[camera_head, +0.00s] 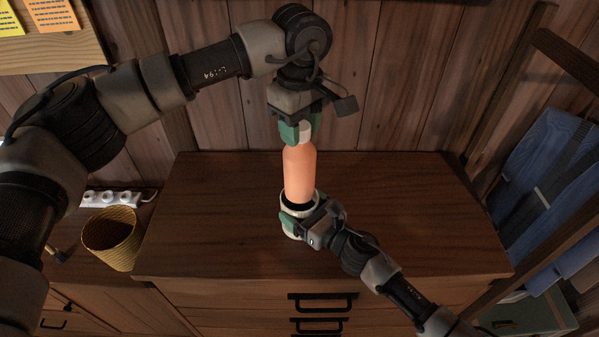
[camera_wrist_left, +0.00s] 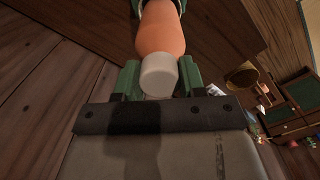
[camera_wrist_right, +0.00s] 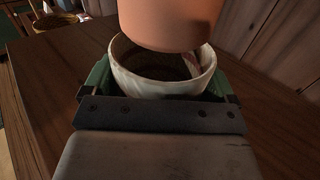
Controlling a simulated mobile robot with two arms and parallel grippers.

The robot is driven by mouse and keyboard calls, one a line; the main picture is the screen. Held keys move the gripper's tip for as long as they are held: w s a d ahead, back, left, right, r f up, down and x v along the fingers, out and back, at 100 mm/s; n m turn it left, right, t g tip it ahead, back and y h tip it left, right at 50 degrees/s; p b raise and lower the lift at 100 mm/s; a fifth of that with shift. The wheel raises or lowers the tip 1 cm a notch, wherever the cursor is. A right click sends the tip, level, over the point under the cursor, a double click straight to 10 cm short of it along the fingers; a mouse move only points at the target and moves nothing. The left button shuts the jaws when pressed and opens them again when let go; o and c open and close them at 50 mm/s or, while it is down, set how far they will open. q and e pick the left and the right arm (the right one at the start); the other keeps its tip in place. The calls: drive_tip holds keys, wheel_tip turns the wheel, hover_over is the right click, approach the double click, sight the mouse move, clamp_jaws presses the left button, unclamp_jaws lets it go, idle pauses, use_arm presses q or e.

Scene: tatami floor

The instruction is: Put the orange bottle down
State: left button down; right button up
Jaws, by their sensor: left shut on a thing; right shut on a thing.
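The orange bottle (camera_head: 300,173) with a white cap hangs upright, cap up, above the dresser. My left gripper (camera_head: 303,132) is shut on it at the white cap (camera_wrist_left: 159,76). My right gripper (camera_head: 299,214) is shut on a pale round cup (camera_wrist_right: 150,76) below the bottle. In the right wrist view the bottle's lower end (camera_wrist_right: 170,22) is over the cup's opening and hides part of it. Something reddish and white (camera_wrist_right: 191,64) shows inside the cup. Whether the bottle touches the cup I cannot tell.
The wooden dresser top (camera_head: 215,215) is clear to the left and right of the cup. A yellow woven basket (camera_head: 112,238) and a white power strip (camera_head: 110,198) are at the left. Blue cloth (camera_head: 545,180) hangs at the right. A plank wall is behind.

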sight(299, 175)
use_arm(q)
drive_tip(key=shift+f, duration=5.95)
drive_tip(key=shift+f, duration=0.25)
drive_tip(key=c, duration=0.6)
unclamp_jaws()
drive_tip(key=shift+f, duration=0.1)
drive_tip(key=shift+c, duration=0.2)
wheel_tip(299, 175, up, 13)
drive_tip(key=shift+f, duration=0.15)
